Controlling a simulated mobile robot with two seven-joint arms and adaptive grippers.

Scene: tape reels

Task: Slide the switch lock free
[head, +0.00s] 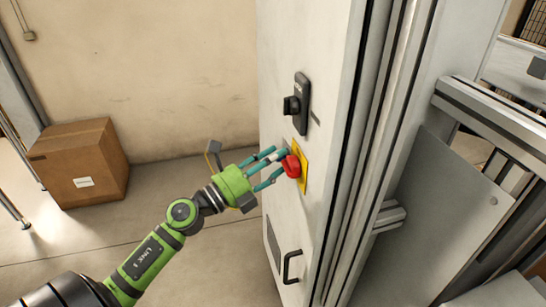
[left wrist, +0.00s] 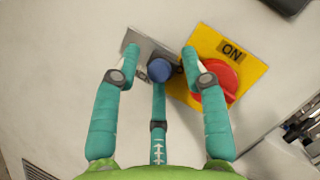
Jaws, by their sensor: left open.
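The red rotary switch (head: 291,166) sits on a yellow plate (head: 304,157) on the pale cabinet front. In the left wrist view the red switch (left wrist: 222,82) and the yellow plate (left wrist: 257,72) marked ON lie right of centre. Beside them is a blue round knob (left wrist: 159,70) on a grey metal strip (left wrist: 132,42), seemingly the switch lock. My left gripper (head: 272,167) is open, its teal fingers reaching to the panel. In the left wrist view the gripper (left wrist: 159,66) has fingers on both sides of the knob and one below. Contact cannot be told. My right gripper is out of view.
A black rotary handle (head: 292,105) on a dark plate is above the switch. A black pull handle (head: 291,267) is low on the cabinet (head: 300,35). A cardboard box (head: 80,160) stands on the floor at left. Floor between box and cabinet is clear.

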